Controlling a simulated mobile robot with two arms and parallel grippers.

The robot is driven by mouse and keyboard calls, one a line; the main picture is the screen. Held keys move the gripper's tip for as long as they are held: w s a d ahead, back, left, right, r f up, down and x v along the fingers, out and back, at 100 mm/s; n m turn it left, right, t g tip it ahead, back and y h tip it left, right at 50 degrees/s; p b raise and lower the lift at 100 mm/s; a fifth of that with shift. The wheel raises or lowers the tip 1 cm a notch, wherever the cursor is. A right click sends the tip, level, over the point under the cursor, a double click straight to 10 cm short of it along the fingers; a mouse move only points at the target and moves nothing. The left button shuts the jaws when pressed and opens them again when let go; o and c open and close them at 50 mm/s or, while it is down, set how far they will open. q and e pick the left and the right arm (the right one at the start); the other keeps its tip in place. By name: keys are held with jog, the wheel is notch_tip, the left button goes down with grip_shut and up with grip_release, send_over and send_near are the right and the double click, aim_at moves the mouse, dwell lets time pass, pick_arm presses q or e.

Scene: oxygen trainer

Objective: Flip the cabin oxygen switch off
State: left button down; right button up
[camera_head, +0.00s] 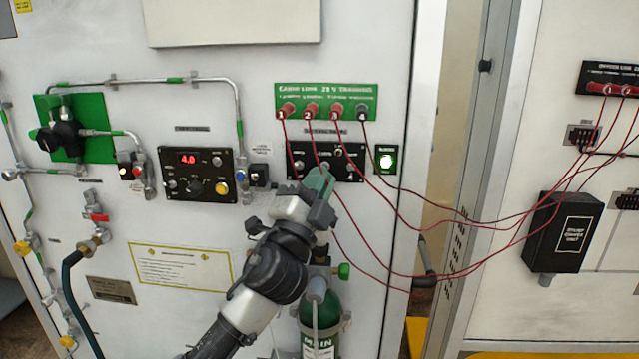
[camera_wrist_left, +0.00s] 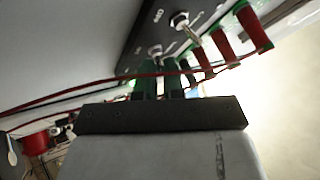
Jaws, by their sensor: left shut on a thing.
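A black switch panel (camera_head: 352,174) with small metal toggle switches is on the white wall, below a green board with red plugs. It also shows in the left wrist view (camera_wrist_left: 140,40). My left gripper (camera_head: 321,181) reaches up to the lower middle of this panel. Its green fingers (camera_wrist_left: 160,85) are shut around a toggle (camera_wrist_left: 156,53), whose lower part they hide. Another toggle (camera_wrist_left: 182,22) stands free beside it. The labels are too small or blurred to read surely, so I cannot tell which toggle is the cabin oxygen one. My right gripper is not in view.
Red wires (camera_head: 372,180) hang from the green board (camera_head: 300,90) across the panel, close to my left gripper. A green cylinder (camera_head: 321,312) stands below. A red-display panel (camera_head: 205,170) is to the left.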

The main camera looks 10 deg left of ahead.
pick_arm(q)
jog(key=c, duration=1.3)
grip_release()
jog(key=shift+o, duration=0.2)
jog(key=b+v, duration=0.2)
jog(key=v, duration=0.8)
jog(key=shift+s+a+b, duration=0.2)
jog(key=shift+s+b, duration=0.15)
jog(key=shift+f, duration=0.15)
